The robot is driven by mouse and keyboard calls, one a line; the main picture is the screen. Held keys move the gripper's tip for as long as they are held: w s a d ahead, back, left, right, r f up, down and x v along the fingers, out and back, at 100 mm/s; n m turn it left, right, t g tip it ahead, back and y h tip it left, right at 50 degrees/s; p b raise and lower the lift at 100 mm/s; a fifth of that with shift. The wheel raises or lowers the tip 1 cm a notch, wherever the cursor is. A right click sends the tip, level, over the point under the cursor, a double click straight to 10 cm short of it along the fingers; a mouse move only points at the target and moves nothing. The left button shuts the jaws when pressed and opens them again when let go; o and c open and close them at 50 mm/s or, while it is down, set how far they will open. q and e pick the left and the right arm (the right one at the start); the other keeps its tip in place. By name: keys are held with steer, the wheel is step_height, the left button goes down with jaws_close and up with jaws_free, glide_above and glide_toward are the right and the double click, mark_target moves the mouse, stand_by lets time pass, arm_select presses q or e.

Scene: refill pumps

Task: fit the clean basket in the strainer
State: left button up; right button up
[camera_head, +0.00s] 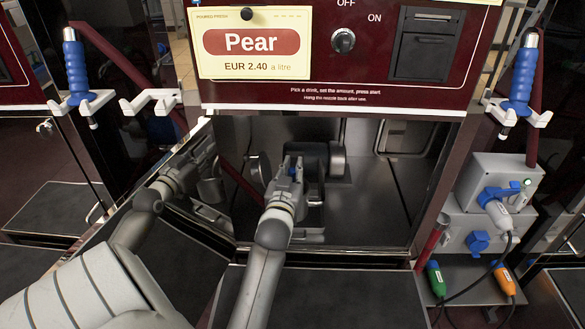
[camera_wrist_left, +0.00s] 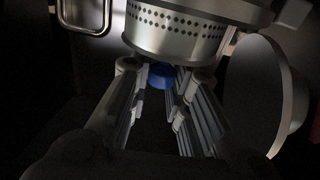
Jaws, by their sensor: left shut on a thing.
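My left gripper (camera_head: 290,170) reaches into the open cabinet under the Pear panel. Its fingers are closed on a small blue part (camera_wrist_left: 161,75), which shows between the fingertips in the left wrist view. In the head view the gripper hides the basket. A dark housing (camera_head: 314,155), which looks like the strainer, stands right behind the fingertips. I cannot tell whether the basket sits inside it. My right gripper is not in view.
The cabinet's shiny open door (camera_head: 200,150) stands at the left and mirrors my arm. A round metal disc (camera_wrist_left: 262,95) is close at the right in the left wrist view. The cabinet floor (camera_head: 385,215) is clear at the right. Grey socket boxes (camera_head: 500,175) stand outside.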

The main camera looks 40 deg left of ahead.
arm_select(q)
steer(key=shift+f+b, duration=0.4)
steer(key=shift+f, duration=0.35)
steer(key=shift+f+b, duration=0.6)
steer(key=shift+f, duration=0.55)
steer(key=o, duration=0.9)
steer(key=shift+r, duration=0.1)
step_height(320, 180, up, 10)
steer(key=shift+f, duration=0.1)
